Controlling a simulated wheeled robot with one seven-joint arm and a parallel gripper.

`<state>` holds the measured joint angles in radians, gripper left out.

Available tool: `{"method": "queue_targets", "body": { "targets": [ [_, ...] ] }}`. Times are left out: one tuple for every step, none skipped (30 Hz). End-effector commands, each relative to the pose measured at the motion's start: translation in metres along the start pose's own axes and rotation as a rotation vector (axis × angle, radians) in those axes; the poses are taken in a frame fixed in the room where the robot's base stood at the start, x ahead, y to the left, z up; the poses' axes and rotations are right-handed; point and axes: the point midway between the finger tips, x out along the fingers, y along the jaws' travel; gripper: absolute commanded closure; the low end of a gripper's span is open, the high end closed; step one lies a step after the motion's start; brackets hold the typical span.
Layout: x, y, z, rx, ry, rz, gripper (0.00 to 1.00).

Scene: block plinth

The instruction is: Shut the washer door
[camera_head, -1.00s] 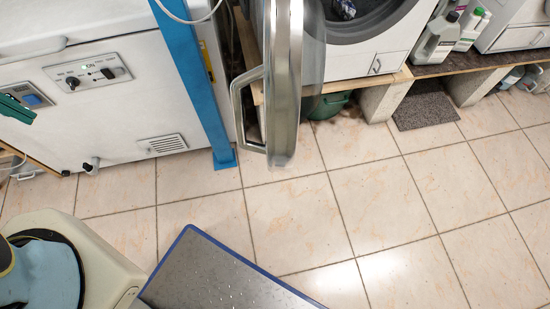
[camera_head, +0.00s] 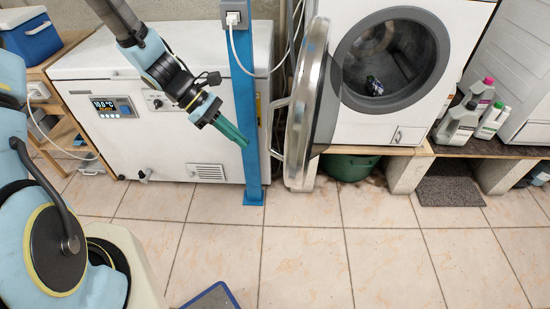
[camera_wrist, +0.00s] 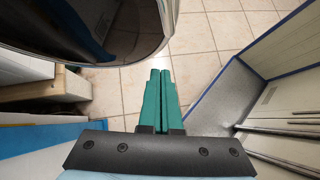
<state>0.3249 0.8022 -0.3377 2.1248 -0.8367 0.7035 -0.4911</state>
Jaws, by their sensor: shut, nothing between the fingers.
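The washer (camera_head: 345,128) is white and stands on a wooden shelf, its round drum opening (camera_head: 392,60) facing out with a small dark item inside. The washer door (camera_head: 306,105) is wide open, swung out to the left and seen nearly edge-on, with its handle (camera_head: 279,128) on the left side. My gripper (camera_head: 246,144) has green fingers, is shut and empty, and is in front of the blue post, left of the door and apart from it. In the wrist view the fingers (camera_wrist: 160,76) point ahead, with the door's dark rounded face (camera_wrist: 100,30) at the upper left.
A blue post (camera_head: 249,110) with a socket and white cable stands between the white chest freezer (camera_head: 170,140) and the door. Bottles (camera_head: 470,112) stand right of the washer. A blue-edged grey surface (camera_head: 212,297) is at the bottom. The tiled floor (camera_head: 370,240) in front is clear.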

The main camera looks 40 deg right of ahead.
Motion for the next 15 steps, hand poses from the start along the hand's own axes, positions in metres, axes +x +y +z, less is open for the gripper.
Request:
{"method": "queue_targets", "body": {
  "targets": [
    [0.011, -0.001, 0.002, -0.004, -0.004, -0.004, 1.0],
    [0.017, -0.002, 0.002, -0.003, -0.004, -0.005, 1.0],
    [0.025, -0.002, 0.002, -0.003, -0.004, -0.005, 1.0],
    [0.031, -0.001, 0.002, -0.004, -0.004, -0.004, 1.0],
    [0.038, -0.002, 0.002, -0.002, -0.004, -0.005, 1.0],
    [0.046, -0.002, 0.002, -0.004, -0.002, -0.005, 1.0],
    [0.051, -0.001, 0.002, -0.003, -0.003, -0.004, 1.0],
    [0.057, -0.001, 0.002, -0.002, -0.002, -0.004, 1.0],
    [0.064, -0.001, 0.002, -0.003, -0.003, -0.003, 1.0],
    [0.069, -0.001, 0.001, -0.003, -0.002, -0.003, 1.0],
    [0.071, -0.001, 0.008, 0.001, -0.001, -0.003, 1.0],
    [0.075, -0.001, 0.013, 0.0, 0.0, -0.002, 1.0],
    [0.078, -0.001, 0.016, 0.001, -0.001, -0.003, 1.0],
    [0.081, -0.001, 0.019, 0.0, -0.001, -0.003, 1.0],
    [0.084, -0.001, 0.021, 0.0, 0.0, -0.001, 1.0]
  ]
}}
